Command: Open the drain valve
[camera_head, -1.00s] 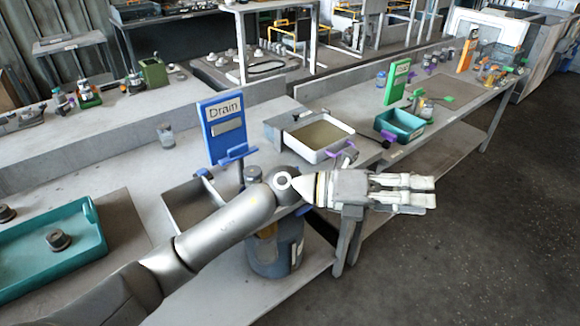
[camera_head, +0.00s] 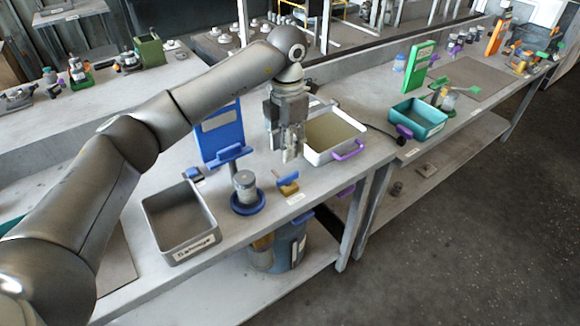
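A small brass valve with a blue lever (camera_head: 287,183) sits near the front edge of the bench, right of a grey cylinder on a round blue base (camera_head: 246,190). My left gripper (camera_head: 291,158) points down just behind and above the valve in the picture, apart from it. Its fingers look close together and nothing is seen between them; their opening is unclear. A blue sign (camera_head: 220,138), partly hidden by my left arm, stands behind the cylinder. My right gripper is out of view.
A white tray with purple handles (camera_head: 348,152) stands close right of my gripper. A metal "Damage" bin (camera_head: 181,222) is at the left. A blue bucket (camera_head: 290,245) stands on the lower shelf. A teal bin (camera_head: 418,117) and green sign (camera_head: 418,66) are farther right.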

